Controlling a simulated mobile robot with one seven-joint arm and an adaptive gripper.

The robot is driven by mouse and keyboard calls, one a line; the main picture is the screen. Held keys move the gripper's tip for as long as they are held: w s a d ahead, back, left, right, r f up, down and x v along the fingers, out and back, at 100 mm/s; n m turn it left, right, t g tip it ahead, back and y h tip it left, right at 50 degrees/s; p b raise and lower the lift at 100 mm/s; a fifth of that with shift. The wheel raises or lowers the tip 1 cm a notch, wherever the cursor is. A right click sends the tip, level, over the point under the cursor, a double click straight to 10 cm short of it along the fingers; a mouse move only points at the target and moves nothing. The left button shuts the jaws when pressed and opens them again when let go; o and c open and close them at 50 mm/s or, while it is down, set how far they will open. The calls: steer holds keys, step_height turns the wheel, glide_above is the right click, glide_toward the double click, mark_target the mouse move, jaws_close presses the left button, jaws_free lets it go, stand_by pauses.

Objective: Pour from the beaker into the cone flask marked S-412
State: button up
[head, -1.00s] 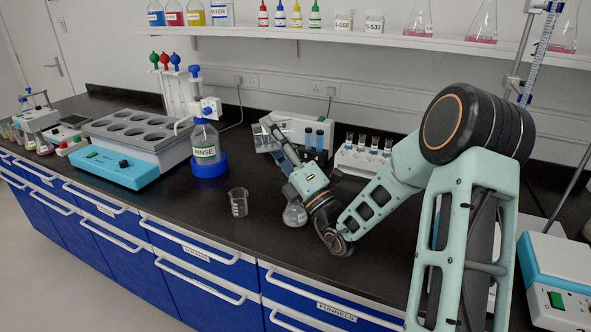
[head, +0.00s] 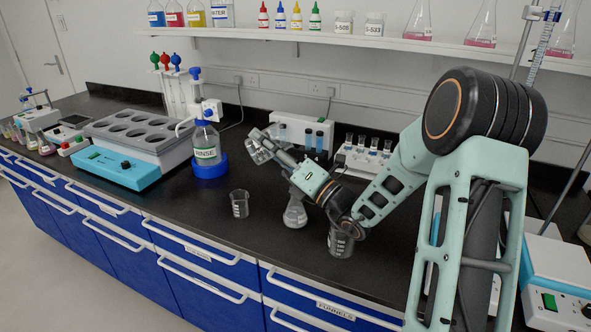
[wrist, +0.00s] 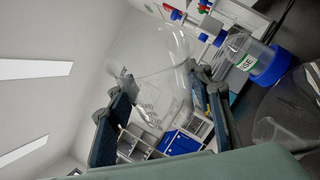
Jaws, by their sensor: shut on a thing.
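My gripper (head: 268,150) reaches left over the bench and is shut on a clear glass vessel, which looks like the beaker (wrist: 158,55). In the wrist view the glass sits between the dark fingers (wrist: 155,105) and looks tilted; I cannot tell how much liquid is in it. A cone flask (head: 294,213) stands on the bench below my gripper's wrist, its top partly hidden by my arm. No S-412 mark is readable on it. The held glass is up and left of this flask in the head view, not clearly over it.
A small beaker (head: 239,204) stands left of the flask, and another graduated beaker (head: 341,243) stands right, partly behind my arm. The RINSE bottle (head: 206,146), water bath (head: 130,150) and vial rack (head: 362,160) stand behind. The shelf (head: 400,42) holds more flasks.

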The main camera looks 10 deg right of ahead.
mark_target(256, 161)
steer(key=n+g+p, duration=0.1)
steer(key=f+n+g+p, duration=0.1)
steer(key=n, duration=0.1)
steer(key=shift+h+p, duration=0.3)
steer(key=a+f+n+g+h+p, duration=0.1)
steer(key=a+f+n+g+h, duration=0.1)
steer(key=f+n, duration=0.1)
steer(key=shift+n+p, duration=0.3)
steer(key=shift+p, duration=0.05)
steer(key=shift+a+f+n+g+h, duration=0.1)
steer(key=shift+a+n+g+h, duration=0.2)
steer(key=shift+g, duration=0.1)
steer(key=shift+s+a+f+n+g+h+b, duration=0.1)
steer(key=shift+a+f+n+g+h+b, duration=0.15)
steer(key=shift+f+n+h+b, duration=0.35)
steer(key=shift+w+a+f+n+g+h+b, duration=0.15)
steer(key=shift+a+f+n+h+b, duration=0.15)
steer(key=shift+f, duration=0.55)
steer(key=shift+s+a+f+n+g+h+b, duration=0.2)
steer(key=shift+a+f+n+h+b, duration=0.25)
steer(key=shift+f, duration=0.25)
steer(key=shift+d, duration=0.15)
